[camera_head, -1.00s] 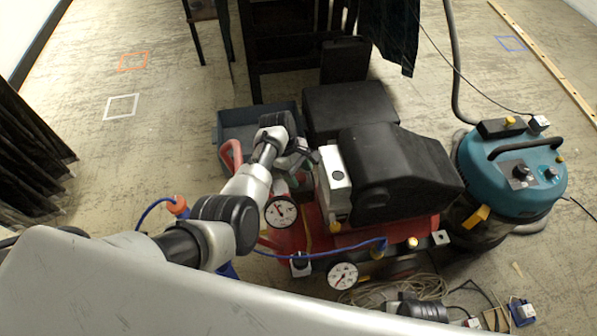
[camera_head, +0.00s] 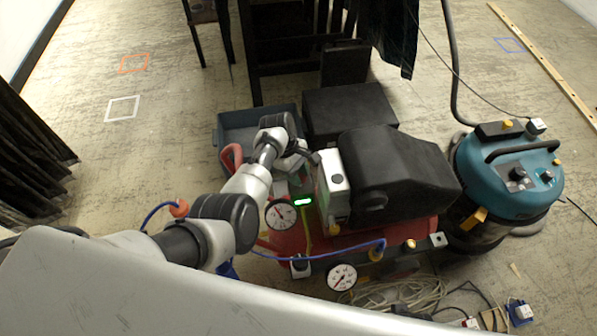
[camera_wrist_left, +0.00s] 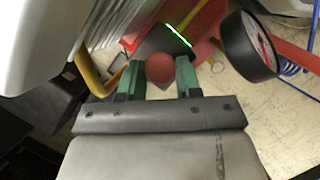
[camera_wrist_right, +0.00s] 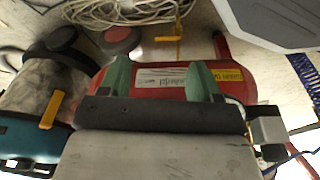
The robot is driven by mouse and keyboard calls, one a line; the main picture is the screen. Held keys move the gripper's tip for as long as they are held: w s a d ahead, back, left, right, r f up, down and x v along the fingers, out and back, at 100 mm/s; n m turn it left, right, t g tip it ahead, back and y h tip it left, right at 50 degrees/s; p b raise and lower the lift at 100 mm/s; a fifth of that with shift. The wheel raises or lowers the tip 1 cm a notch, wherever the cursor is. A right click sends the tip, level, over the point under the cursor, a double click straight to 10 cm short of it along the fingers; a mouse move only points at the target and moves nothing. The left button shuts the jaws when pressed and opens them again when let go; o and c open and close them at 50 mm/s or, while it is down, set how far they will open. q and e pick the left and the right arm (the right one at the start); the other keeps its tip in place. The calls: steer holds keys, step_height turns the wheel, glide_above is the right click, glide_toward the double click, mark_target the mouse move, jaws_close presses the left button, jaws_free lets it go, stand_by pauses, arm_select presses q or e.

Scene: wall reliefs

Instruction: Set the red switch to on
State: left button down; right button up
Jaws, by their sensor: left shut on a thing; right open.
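The red switch (camera_wrist_left: 159,68) shows in the left wrist view as a round red knob. My left gripper (camera_wrist_left: 160,78) has its green fingers on either side of the knob and is shut on it. A bright green strip light (camera_wrist_left: 179,36) is lit just beyond the knob. In the head view the green light (camera_head: 303,201) glows beside my left gripper (camera_head: 296,176), on the red compressor (camera_head: 290,242); there the knob is hidden. My right gripper (camera_wrist_right: 162,78) is open and empty, with the compressor's red tank (camera_wrist_right: 160,82) behind its fingers.
Another gauge (camera_head: 341,277) and a blue hose (camera_head: 340,250) are at the compressor's front. A teal vacuum (camera_head: 510,180) stands at right. Coiled cable (camera_head: 400,292) lies on the floor.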

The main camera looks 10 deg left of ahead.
arm_select(q)
steer(key=shift+w+r, duration=0.1)
steer(key=shift+r, duration=0.25)
arm_select(e)
steer(key=shift+s+d+f, duration=0.1)
steer(key=shift+s+f, duration=0.35)
steer(key=shift+f, duration=0.25)
steer(key=shift+s+f, duration=0.4)
steer(key=shift+f, duration=0.25)
arm_select(q)
steer(key=c, duration=0.8)
jaws_free()
steer(key=shift+o, duration=0.2)
steer(key=shift+p, duration=0.3)
arm_select(e)
steer(key=shift+r, duration=0.1)
arm_select(q)
steer(key=shift+a+r, duration=0.1)
steer(key=shift+r, duration=0.1)
steer(key=p+v, duration=0.3)
steer(key=v, duration=0.7)
steer(key=shift+r+p, duration=0.2)
steer(key=shift+p, duration=0.15)
arm_select(e)
steer(key=s+d+f+g, duration=0.1)
steer(key=s+f, duration=0.6)
steer(key=s, duration=0.3)
steer(key=shift+s+d, duration=0.2)
steer(key=shift+d, duration=0.2)
